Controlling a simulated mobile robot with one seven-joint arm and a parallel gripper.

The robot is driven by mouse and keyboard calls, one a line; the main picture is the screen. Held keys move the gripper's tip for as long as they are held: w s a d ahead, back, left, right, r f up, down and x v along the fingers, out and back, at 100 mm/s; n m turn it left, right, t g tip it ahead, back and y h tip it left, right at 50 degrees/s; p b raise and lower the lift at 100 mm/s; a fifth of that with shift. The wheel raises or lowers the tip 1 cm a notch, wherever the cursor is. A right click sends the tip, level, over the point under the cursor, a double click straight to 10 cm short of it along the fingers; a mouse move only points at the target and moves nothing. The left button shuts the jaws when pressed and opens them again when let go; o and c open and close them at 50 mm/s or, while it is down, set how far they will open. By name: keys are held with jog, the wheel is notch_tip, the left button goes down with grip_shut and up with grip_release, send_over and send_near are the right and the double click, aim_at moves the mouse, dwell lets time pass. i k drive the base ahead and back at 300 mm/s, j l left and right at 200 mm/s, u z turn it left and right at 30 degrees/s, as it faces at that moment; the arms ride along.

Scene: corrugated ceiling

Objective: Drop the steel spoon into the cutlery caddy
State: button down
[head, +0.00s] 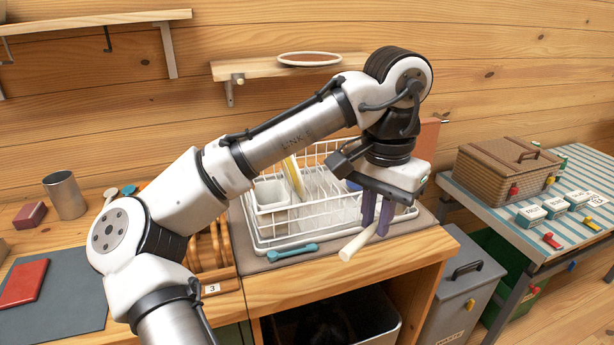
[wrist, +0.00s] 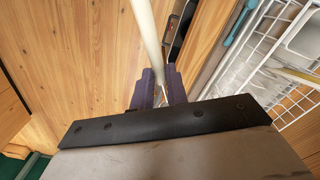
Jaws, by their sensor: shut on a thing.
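My gripper (head: 377,213) is shut on a long, thick cream handle (head: 358,243), which I take to be the steel spoon's. It slants out past the rack's front right corner, over the counter edge. In the wrist view the handle (wrist: 147,35) runs up from between the purple fingers (wrist: 158,90), with a small metallic glint at the grip. The spoon's bowl is not clearly visible. The cutlery caddy appears to be the pale box (head: 270,194) at the left end of the white dish rack, left of my gripper.
The white wire dish rack (head: 320,232) holds dishes. A teal utensil (head: 292,252) lies on the mat before it. A grey bin (head: 455,285) stands below right, beside a striped table (head: 560,222) with a wicker basket (head: 505,170). A steel cup (head: 65,195) stands at left.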

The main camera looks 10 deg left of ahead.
aim_at(278, 194)
jog(key=i+j, duration=0.7)
jog(key=l+u, duration=0.2)
jog(key=u, duration=0.3)
jog(key=l+u, duration=0.15)
jog(key=u, duration=0.3)
